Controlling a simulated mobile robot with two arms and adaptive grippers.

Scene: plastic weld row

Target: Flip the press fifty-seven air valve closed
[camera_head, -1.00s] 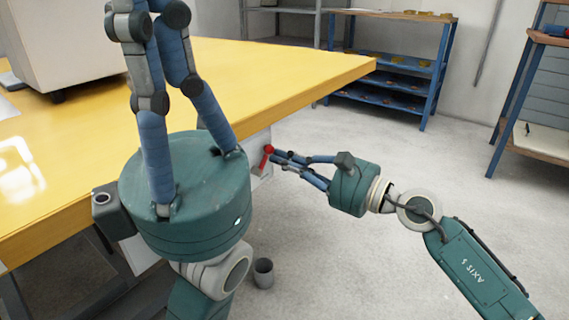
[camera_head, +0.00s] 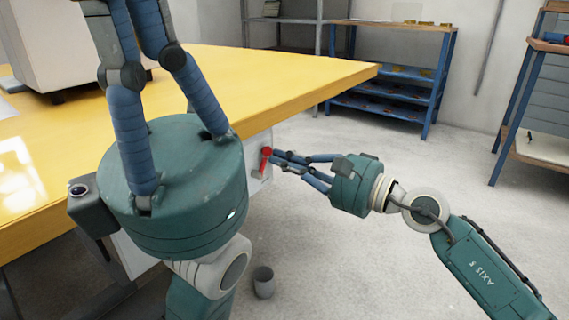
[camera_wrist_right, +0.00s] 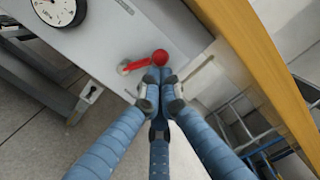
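The red valve lever (camera_head: 265,160) is on a pale panel (camera_head: 259,142) below the yellow table's edge. In the right wrist view the lever (camera_wrist_right: 141,64) lies slanted, with a round red knob (camera_wrist_right: 160,57) at its right end. My right gripper (camera_head: 276,157) has its fingers drawn together, tips at the knob end of the lever. In the right wrist view the gripper's tips (camera_wrist_right: 162,77) sit just below the knob; I cannot tell if they touch. My left gripper (camera_head: 125,8) is large in the foreground, fingers upward, its tips cut off by the frame.
The yellow table (camera_head: 290,75) overhangs the panel. A round gauge (camera_wrist_right: 59,10) is on the panel beside the lever. A grey cup (camera_head: 263,282) stands on the floor. Blue shelving (camera_head: 390,85) is at the back. Open floor lies right of the table.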

